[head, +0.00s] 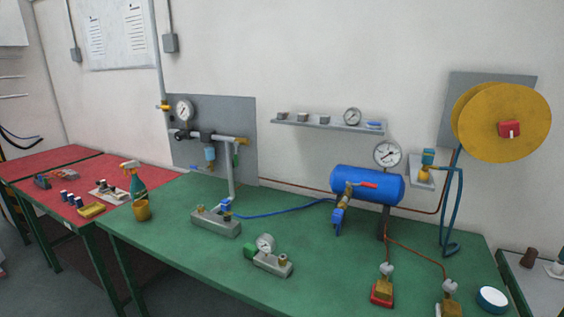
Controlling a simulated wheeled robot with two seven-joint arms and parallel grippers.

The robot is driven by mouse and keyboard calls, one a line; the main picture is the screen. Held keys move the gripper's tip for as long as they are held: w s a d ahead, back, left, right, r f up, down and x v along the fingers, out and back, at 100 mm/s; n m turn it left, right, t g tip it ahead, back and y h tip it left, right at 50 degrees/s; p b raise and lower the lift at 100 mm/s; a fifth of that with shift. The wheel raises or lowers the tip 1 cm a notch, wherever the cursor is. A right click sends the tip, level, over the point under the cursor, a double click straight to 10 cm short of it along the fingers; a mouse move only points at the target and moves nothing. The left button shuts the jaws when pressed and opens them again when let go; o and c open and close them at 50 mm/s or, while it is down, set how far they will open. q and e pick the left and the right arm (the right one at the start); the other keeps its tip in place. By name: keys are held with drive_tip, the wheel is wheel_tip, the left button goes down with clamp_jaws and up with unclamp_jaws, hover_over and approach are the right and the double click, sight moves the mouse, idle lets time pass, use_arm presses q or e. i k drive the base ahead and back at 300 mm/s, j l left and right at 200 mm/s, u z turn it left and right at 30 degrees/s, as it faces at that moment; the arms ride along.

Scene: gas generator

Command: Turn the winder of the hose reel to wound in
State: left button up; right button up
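The hose reel (476,110) is a large yellow disc on a grey plate (462,82) on the wall at the upper right. Its winder is a red square block (510,129) with a small whitish pointer at the middle of the reel's front face. The exact winder setting is too small to read. A blue-green hose (461,205) hangs in a loop below the reel, down to the green table. Neither of my grippers shows in the head view.
A green table (170,225) carries a blue tank (366,185), a pressure gauge (387,154), brass fittings and grey blocks. A small wall bracket (421,176) with a blue-topped valve sits below left of the reel. A wall shelf (330,124) is further left. Open air lies before the reel.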

sight(510, 129)
drive_tip(key=z, duration=1.6)
